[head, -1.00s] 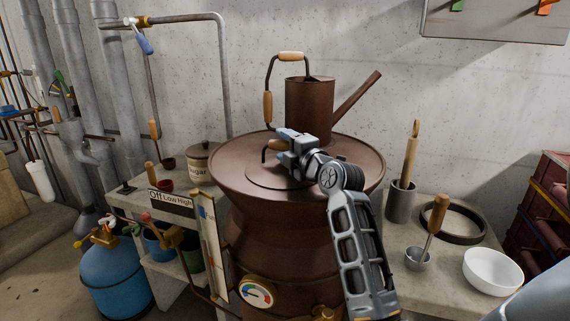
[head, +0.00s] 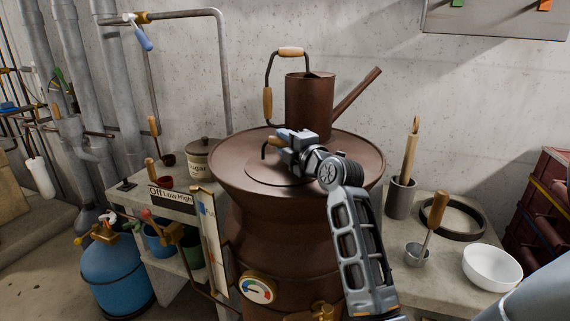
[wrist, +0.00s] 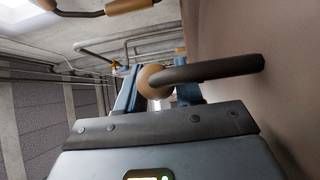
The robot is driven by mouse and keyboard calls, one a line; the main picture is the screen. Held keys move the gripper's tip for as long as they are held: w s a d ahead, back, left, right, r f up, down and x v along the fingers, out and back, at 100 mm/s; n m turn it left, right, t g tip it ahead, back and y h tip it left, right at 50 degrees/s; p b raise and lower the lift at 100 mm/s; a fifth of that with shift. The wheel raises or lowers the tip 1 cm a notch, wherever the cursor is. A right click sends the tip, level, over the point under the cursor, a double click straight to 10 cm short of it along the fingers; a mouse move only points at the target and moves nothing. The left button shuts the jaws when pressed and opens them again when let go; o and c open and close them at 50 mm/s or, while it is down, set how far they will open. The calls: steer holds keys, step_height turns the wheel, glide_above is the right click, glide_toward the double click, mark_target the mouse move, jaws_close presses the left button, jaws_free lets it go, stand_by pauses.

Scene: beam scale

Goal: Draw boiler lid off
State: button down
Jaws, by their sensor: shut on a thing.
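The boiler (head: 232,172) is a wide, rust-brown vessel in the middle of the head view. Its lid (head: 262,175) is a flat brown disc on the boiler's top. The lid's handle (head: 271,142) is a dark bent bar with a wooden grip. My gripper (head: 284,140) is shut on this wooden grip, just above the lid. In the wrist view the dark bar (wrist: 215,68) and the grip's round end (wrist: 151,82) sit between the jaws. The arm hides the lid's right part. I cannot tell whether the lid is lifted clear of the boiler.
A sugar pot (head: 202,158) is on the left counter, with a blue gas bottle (head: 108,277) below. A white bowl (head: 491,267), a ladle (head: 432,225) and a utensil cup (head: 400,198) stand right.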

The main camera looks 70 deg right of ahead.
stand_by(0.3)
step_height(320, 180, up, 10)
steer(key=shift+r+b, duration=0.1)
steer(key=shift+b, duration=0.25)
stand_by(0.8)
